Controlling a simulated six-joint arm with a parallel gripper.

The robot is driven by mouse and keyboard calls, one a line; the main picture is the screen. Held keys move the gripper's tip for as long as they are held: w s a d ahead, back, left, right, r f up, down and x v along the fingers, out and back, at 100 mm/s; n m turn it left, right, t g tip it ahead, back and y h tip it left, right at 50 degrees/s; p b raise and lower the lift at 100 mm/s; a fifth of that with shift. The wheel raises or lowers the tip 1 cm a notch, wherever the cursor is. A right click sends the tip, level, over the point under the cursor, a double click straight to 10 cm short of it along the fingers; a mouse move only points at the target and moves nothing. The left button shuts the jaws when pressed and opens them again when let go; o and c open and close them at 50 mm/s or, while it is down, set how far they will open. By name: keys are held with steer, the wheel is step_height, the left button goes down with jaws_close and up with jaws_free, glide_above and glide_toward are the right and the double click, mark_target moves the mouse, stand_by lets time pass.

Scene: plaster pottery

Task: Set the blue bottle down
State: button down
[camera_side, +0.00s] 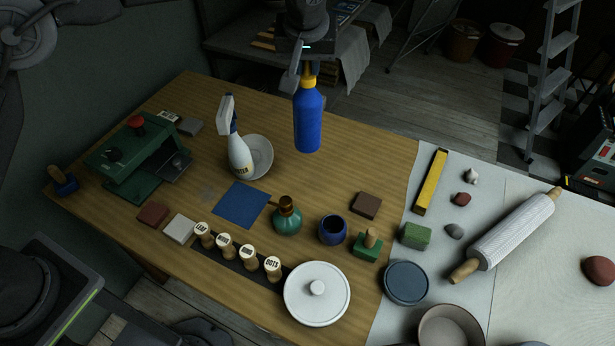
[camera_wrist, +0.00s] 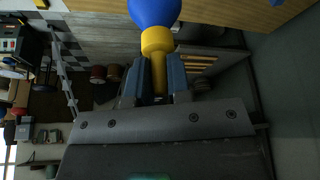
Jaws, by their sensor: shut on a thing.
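The blue bottle (camera_side: 308,120) has a yellow cap and hangs upright in my gripper (camera_side: 307,68) over the back right part of the wooden table. Its base looks raised above the table top, though the exact height is hard to tell. In the wrist view, the gripper's two fingers (camera_wrist: 159,78) are closed around the yellow neck of the blue bottle (camera_wrist: 155,10). Only part of the blue body shows there.
A white spray bottle (camera_side: 239,152) and a pale dish (camera_side: 262,157) stand to the left. A blue square (camera_side: 240,204), a green bottle (camera_side: 287,217) and a dark blue cup (camera_side: 332,230) are nearer. Bare wood (camera_side: 365,150) lies to the right.

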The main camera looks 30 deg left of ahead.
mark_target(307, 120)
step_height(307, 120, down, 13)
steer(key=shift+f, duration=0.1)
stand_by(0.5)
steer(key=shift+f, duration=0.2)
steer(key=c, duration=1.1)
jaws_free()
steer(key=v, duration=1.2)
steer(key=shift+r, duration=0.15)
